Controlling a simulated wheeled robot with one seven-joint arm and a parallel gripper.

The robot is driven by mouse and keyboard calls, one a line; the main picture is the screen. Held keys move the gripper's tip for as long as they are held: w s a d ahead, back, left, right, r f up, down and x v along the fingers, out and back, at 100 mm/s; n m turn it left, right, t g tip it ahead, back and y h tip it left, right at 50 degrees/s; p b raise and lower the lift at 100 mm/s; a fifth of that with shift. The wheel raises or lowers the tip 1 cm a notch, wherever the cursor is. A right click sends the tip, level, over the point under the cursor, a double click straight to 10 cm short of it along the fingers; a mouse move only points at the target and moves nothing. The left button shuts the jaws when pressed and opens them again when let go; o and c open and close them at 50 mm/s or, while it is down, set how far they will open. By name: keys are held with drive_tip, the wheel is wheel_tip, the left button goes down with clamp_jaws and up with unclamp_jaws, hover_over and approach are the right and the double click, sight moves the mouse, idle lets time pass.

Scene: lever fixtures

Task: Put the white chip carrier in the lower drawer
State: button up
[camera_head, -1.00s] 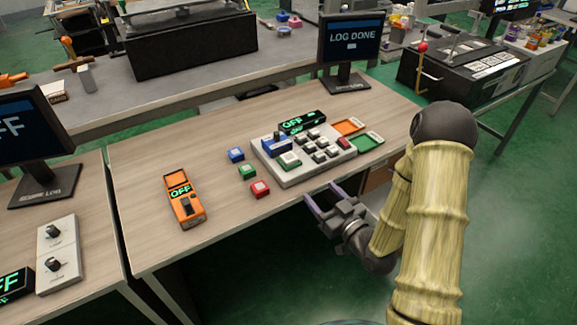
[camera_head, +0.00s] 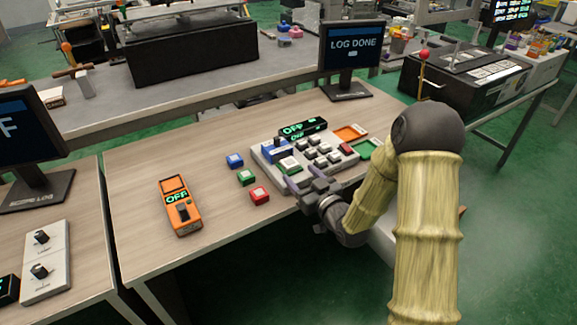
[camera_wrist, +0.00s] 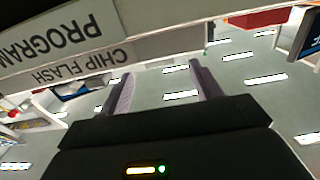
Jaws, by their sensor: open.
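My gripper (camera_head: 304,181) is open and empty at the table's front edge, by the near side of a grey keypad unit (camera_head: 322,172). In the wrist view my gripper (camera_wrist: 158,78) has its two fingers apart with nothing between them. The unit's label plate (camera_wrist: 65,45), reading PROGRAM and CHIP FLASH, shows upside down there. I cannot pick out the white chip carrier for certain; a small white piece with a green top (camera_head: 290,166) sits on the unit's front left. The lower drawer is not clearly visible; my arm covers the area under the table.
Blue (camera_head: 235,160), green (camera_head: 246,177) and red (camera_head: 260,195) blocks stand left of the unit. An orange meter (camera_head: 179,207) lies further left. Orange (camera_head: 350,133) and green (camera_head: 368,149) trays are at the unit's right. A monitor (camera_head: 350,48) reads LOG DONE. The table's left half has free room.

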sight(293, 165)
drive_tip(key=shift+x, duration=2.55)
drive_tip(key=shift+r, duration=0.2)
drive_tip(key=c, duration=1.1)
drive_tip(key=shift+c, duration=0.2)
wheel_tip(293, 165, up, 10)
drive_tip(key=shift+r+p, duration=0.1)
drive_tip(key=shift+p, duration=0.8)
